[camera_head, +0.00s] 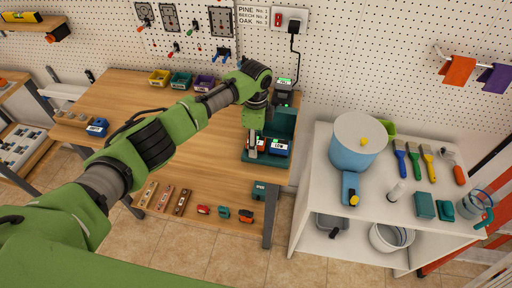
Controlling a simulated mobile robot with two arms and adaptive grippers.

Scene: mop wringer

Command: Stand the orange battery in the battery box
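An orange and black battery (246,216) lies near the front right of the wooden workbench. A dark teal open box (284,122), which looks like the battery box, stands at the bench's right end. Inside it a blue-topped block (277,147) is visible, and a small red patch shows beside my gripper. My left arm reaches across the bench, and my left gripper (253,148) points down at the left part of the box. The arm hides part of the box, and I cannot tell whether the fingers are open or hold anything. My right gripper is not in view.
A red block (203,210) and a teal block (223,212) lie left of the orange battery. A teal piece (260,190) lies at the right front edge. A corded device (285,87) stands behind the box. A white shelf (313,190) stands to the right. The bench's middle is clear.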

